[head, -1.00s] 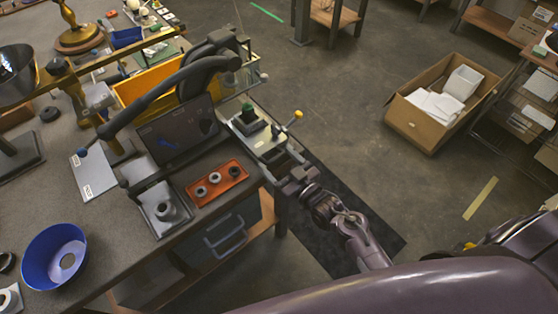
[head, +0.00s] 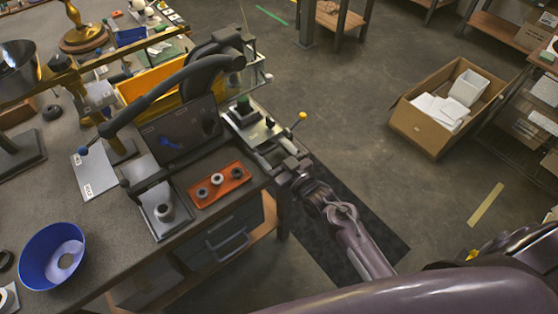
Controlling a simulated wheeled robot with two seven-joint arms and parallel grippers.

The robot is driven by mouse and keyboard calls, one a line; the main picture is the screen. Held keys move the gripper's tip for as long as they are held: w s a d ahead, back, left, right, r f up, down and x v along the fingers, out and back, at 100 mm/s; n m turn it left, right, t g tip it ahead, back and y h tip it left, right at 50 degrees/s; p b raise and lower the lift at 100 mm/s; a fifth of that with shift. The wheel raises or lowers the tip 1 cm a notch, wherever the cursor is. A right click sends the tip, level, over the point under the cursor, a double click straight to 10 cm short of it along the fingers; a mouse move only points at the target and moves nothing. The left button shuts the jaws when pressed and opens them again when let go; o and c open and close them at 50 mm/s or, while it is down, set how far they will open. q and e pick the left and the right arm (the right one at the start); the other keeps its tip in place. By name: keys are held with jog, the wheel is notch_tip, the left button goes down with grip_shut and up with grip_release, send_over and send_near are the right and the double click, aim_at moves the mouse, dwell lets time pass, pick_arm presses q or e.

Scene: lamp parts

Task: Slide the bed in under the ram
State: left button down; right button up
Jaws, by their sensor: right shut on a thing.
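The bed (head: 238,119) is a pale grey plate at the right edge of the bench, with a green-topped piece (head: 243,104) standing on it. The ram (head: 234,80) seems to be the grey cylinder on the dark press arm, above and behind the green-topped piece; the gap between them is hard to judge. My right gripper (head: 290,168) is shut on the near end of the bed, at the bench edge. Its fingertips are small and partly hidden. My left gripper is out of view.
A lever with a yellow knob (head: 302,116) stands beside the bed. An orange tray (head: 205,198) with several rings, a dark screen (head: 183,133) and a blue bowl (head: 35,260) are on the bench.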

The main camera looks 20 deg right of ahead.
jog(key=shift+s+a, duration=0.1)
jog(key=shift+s, duration=0.05)
jog(key=o, duration=1.1)
jog(key=shift+o, duration=0.2)
jog(key=shift+s, duration=0.1)
jog(key=shift+s+d+f, duration=0.1)
jog(key=shift+s+d, duration=0.1)
jog(key=shift+s, duration=0.1)
jog(key=b+v, duration=0.1)
jog(key=v, duration=0.6)
jog(key=shift+a, duration=0.1)
